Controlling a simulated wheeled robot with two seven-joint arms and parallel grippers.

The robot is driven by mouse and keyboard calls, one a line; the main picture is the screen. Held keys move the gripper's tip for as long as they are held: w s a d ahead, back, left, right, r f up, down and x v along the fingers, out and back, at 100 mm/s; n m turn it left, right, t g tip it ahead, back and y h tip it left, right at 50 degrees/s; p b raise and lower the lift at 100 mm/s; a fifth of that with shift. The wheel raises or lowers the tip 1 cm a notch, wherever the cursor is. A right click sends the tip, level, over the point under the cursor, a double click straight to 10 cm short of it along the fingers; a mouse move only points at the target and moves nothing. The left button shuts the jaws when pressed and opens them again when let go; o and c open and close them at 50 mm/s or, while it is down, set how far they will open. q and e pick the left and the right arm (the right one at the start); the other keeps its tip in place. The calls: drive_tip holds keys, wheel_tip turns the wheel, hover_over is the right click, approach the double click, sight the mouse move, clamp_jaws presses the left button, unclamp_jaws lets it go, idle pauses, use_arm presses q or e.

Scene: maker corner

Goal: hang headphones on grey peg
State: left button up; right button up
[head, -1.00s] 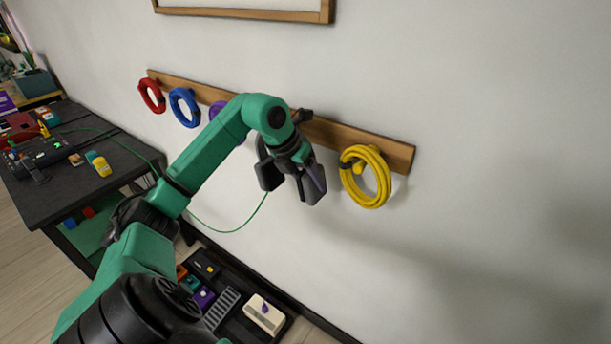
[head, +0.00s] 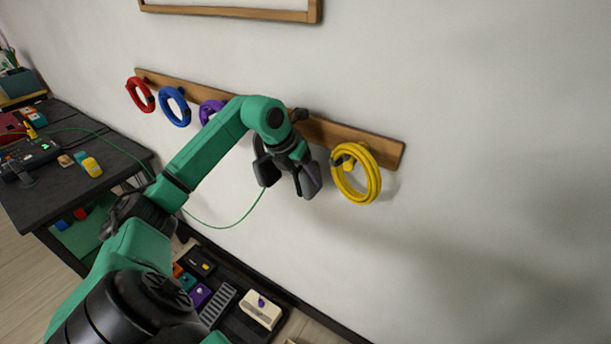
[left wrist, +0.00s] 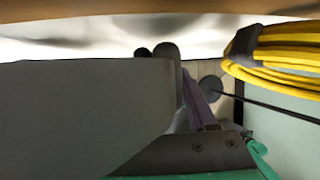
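The dark headphones (head: 260,170) show in the head view in front of the wall, partly hidden by my left arm. A thin green cable hangs from near them. My left gripper (head: 303,184) overlaps them, just below the wooden peg rail (head: 360,140). A dark grey peg (head: 299,115) sticks out of the rail just above and behind the gripper. The headband is mostly hidden, and I cannot tell whether it touches the peg or whether the fingers are shut on it. In the left wrist view a large grey slab and a purple strip block the middle. My right gripper is not in view.
A yellow cable coil (head: 357,174) hangs on the rail close to the right of the gripper; it also shows in the left wrist view (left wrist: 280,50). Red (head: 140,95), blue (head: 174,107) and purple (head: 209,110) coils hang to the left. A dark table (head: 110,160) stands left.

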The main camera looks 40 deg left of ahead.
sight(300, 169)
use_arm(q)
drive_tip(key=o, duration=0.5)
drive_tip(key=b+v, duration=0.1)
drive_tip(key=v, duration=0.5)
drive_tip(key=shift+s+b, duration=0.15)
drive_tip(key=shift+b, duration=0.25)
drive_tip(key=v, duration=0.8)
drive_tip(key=shift+r, duration=0.25)
drive_tip(key=shift+s, duration=0.1)
